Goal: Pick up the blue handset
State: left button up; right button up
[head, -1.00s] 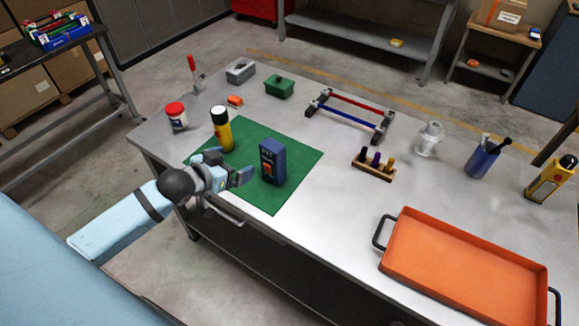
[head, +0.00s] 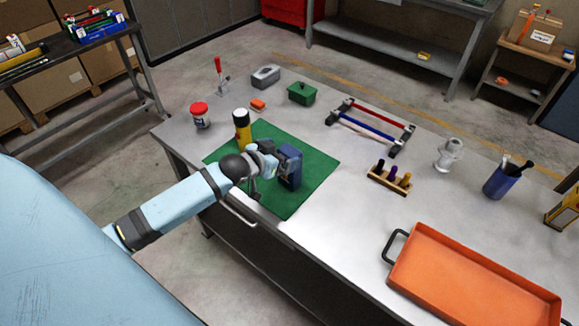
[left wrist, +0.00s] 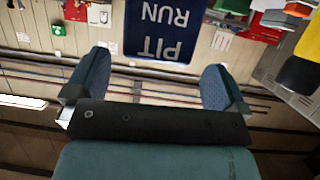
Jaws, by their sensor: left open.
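The blue handset (head: 291,169) stands upright on the green mat (head: 310,195). My left gripper (head: 277,163) is at its left side in the head view and hides part of its front. In the left wrist view the handset (left wrist: 163,28) shows upside down with the words PIT RUN, in the gap between the two spread fingers of my left gripper (left wrist: 156,70). Space shows on both sides of it, and the jaws hold nothing. I cannot tell exactly how far the fingertips reach along it. My right gripper is not in view.
A yellow and black flashlight (head: 242,127) stands behind my left gripper. A red-lidded jar (head: 200,116) is farther left. A peg rack (head: 389,178) and an orange tray (head: 470,276) lie to the right. Bare table lies between mat and tray.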

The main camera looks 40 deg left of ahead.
aim_at(289, 151)
pick_arm(q)
jog(key=x, duration=0.4)
jog(key=shift+d+p, duration=0.2)
jog(key=shift+p, duration=0.1)
jog(key=c, duration=1.3)
jog(key=shift+r, duration=0.1)
jog(key=shift+c, duration=0.5)
jog(key=shift+r, duration=0.1)
